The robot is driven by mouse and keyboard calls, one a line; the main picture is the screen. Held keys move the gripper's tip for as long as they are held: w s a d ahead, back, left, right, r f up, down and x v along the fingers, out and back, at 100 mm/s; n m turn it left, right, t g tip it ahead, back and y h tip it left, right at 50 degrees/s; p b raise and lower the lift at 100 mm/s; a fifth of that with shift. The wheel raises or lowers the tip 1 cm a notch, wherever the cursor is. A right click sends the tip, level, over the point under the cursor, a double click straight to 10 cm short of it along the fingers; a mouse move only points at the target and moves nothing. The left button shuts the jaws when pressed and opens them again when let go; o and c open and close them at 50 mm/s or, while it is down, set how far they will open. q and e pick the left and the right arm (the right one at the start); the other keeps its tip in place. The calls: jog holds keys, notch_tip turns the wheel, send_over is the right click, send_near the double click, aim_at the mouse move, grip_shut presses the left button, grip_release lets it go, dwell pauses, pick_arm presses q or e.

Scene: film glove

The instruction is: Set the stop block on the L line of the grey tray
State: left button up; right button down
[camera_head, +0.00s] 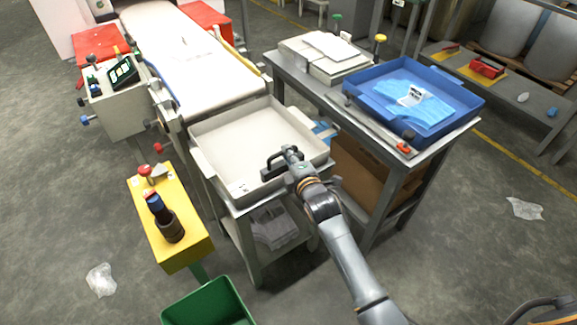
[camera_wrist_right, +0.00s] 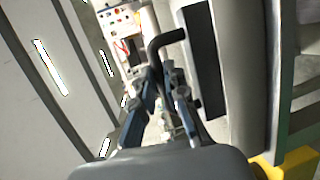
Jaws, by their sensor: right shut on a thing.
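The grey tray (camera_head: 205,176) is a shallow, light, open box at the end of the belt. Small dark marks (camera_head: 240,187) show near its front left corner; I cannot read them. My right gripper (camera_head: 285,165) is above the tray's front right part, shut on a dark piece with a bent bar, apparently the stop block. In the right wrist view the black bent bar (camera_wrist_right: 166,40) sticks up and right from between the fingers (camera_wrist_right: 166,90).
A blue tray (camera_head: 440,125) with light blue film stands on the table to the right. A yellow stand (camera_head: 190,245) with a dark bottle-shaped item (camera_head: 163,215) is at front left. A green bin (camera_head: 208,300) is below it. The belt (camera_head: 190,55) runs away behind the grey tray.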

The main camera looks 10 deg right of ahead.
jog(key=shift+f, duration=1.55)
jog(key=shift+f+b, duration=0.1)
jog(key=shift+b, duration=0.2)
jog(key=c, duration=1.7)
grip_release()
jog(key=shift+f, duration=0.3)
jog(key=shift+c, duration=0.2)
jog(key=shift+o, duration=0.4)
jog(key=shift+r, duration=0.1)
jog(key=shift+s+r, duration=0.1)
jog(key=shift+s, duration=0.05)
jog(key=p+v, duration=0.1)
jog(key=v, duration=1)
jog(key=shift+s, duration=0.4)
